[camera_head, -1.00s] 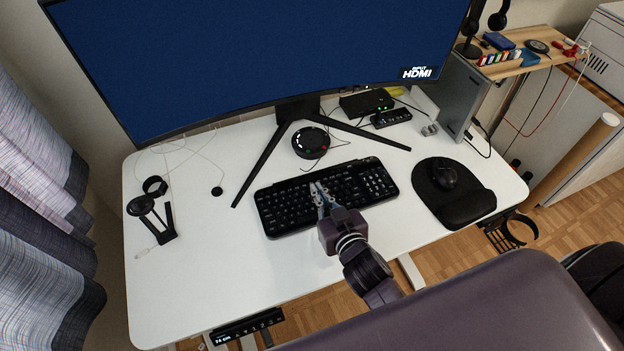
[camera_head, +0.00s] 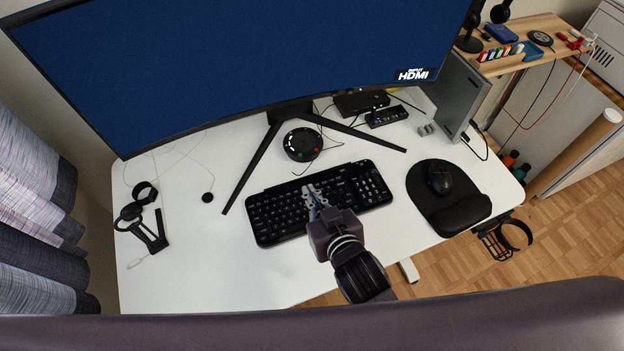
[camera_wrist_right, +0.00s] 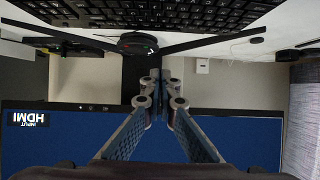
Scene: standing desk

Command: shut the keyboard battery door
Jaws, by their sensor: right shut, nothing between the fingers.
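The black keyboard (camera_head: 272,212) lies on the white desk in front of the monitor stand, and its keys face up. It also shows along the top of the right wrist view (camera_wrist_right: 210,14). I cannot make out its battery door in either view. My right gripper (camera_head: 309,190) is over the middle of the keyboard; I cannot tell whether it touches the keys. In the right wrist view the fingers (camera_wrist_right: 164,84) meet at their tips with nothing between them. My left gripper is not in view.
A large monitor (camera_head: 240,60) on splayed legs stands behind the keyboard. A round black device (camera_head: 303,145) sits between the legs. A mouse (camera_head: 440,178) rests on a black pad (camera_head: 462,213) at right. A black stand (camera_head: 150,232) is at left. The desk's front left (camera_head: 200,280) is clear.

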